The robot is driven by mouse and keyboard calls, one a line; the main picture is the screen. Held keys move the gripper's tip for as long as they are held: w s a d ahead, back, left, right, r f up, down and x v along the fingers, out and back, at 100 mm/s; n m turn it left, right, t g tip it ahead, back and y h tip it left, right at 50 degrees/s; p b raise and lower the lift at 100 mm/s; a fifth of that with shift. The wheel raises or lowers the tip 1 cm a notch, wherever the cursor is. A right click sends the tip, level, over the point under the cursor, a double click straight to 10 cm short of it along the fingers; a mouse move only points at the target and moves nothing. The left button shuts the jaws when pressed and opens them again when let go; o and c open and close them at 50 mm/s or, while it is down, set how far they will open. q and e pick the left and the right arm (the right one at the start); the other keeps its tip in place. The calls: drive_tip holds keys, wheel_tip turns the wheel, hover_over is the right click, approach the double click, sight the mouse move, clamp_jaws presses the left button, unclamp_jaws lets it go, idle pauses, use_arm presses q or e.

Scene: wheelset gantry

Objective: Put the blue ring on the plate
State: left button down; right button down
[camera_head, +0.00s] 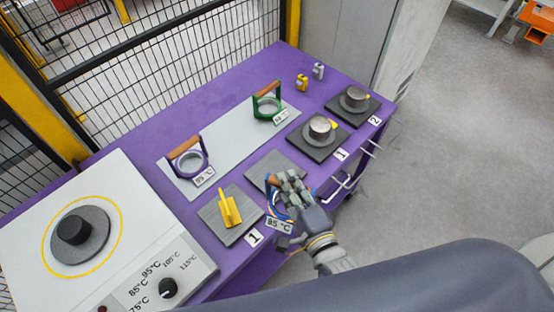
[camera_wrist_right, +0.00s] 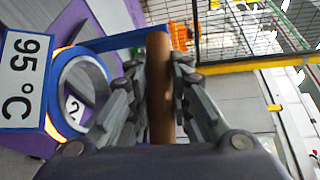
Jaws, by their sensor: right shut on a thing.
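The blue ring (camera_head: 272,206) hangs from my right gripper (camera_head: 287,184) in the head view, with a "95 °C" tag. The gripper is over the front edge of the purple table, beside a bare grey plate (camera_head: 262,166). A round grey plate (camera_head: 76,235) with a black knob-like centre sits inside a yellow circle on the white heater at left. My left gripper is not in view.
The white board (camera_head: 224,146) holds a purple ring (camera_head: 188,160) and a green ring (camera_head: 266,104). A yellow part (camera_head: 229,208) stands on a grey plate. Metal cylinders (camera_head: 320,128) stand on dark plates marked 1 and 2. A mesh fence (camera_head: 150,70) runs behind the table.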

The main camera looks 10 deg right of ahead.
drive_tip(key=w+f+b, duration=0.2)
drive_tip(key=w+b, duration=0.2)
drive_tip(key=w, duration=0.3)
drive_tip(key=w+f+b, duration=0.2)
drive_tip(key=w+b, duration=0.3)
drive_tip(key=w, duration=0.2)
drive_tip(key=shift+w+f, duration=0.35)
drive_tip(key=shift+w, duration=0.05)
drive_tip(key=shift+f+b, duration=0.1)
drive_tip(key=shift+b, duration=0.2)
drive_tip(key=c, duration=1.8)
unclamp_jaws()
drive_tip(key=shift+s+f, duration=0.1)
drive_tip(key=shift+f, duration=0.05)
drive_tip(key=shift+c, duration=0.2)
drive_tip(key=o, duration=0.4)
